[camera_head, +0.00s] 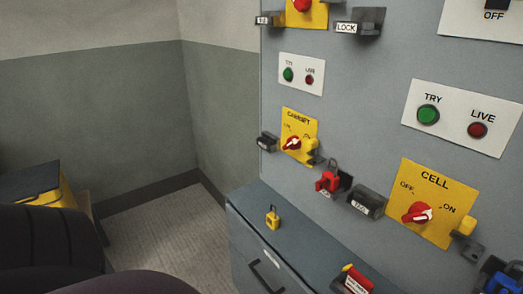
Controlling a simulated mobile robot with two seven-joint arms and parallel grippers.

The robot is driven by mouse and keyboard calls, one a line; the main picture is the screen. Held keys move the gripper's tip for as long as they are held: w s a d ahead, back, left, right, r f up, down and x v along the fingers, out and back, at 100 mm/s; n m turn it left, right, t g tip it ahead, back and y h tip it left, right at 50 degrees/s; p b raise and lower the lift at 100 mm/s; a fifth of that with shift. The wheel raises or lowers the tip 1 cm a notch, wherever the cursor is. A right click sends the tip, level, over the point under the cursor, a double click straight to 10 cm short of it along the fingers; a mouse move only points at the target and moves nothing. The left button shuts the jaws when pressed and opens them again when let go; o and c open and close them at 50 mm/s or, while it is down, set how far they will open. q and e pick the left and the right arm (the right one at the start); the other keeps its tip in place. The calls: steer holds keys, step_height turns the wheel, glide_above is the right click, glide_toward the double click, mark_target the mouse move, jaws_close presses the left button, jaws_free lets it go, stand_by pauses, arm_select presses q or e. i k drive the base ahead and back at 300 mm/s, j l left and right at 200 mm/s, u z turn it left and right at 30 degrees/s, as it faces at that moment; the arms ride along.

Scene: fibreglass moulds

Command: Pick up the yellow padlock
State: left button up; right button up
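The yellow padlock (272,218) is small, with a dark shackle. Neither of my grippers shows in the head view.
A grey panel (370,110) rises behind the cabinet, with yellow switch plates and buttons. A red padlock (328,183) hangs there. A red object (355,279) is on the cabinet further right. A black-and-yellow case (38,186) is at left.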

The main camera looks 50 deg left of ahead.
mark_target(273, 224)
steer(key=u, duration=1.4)
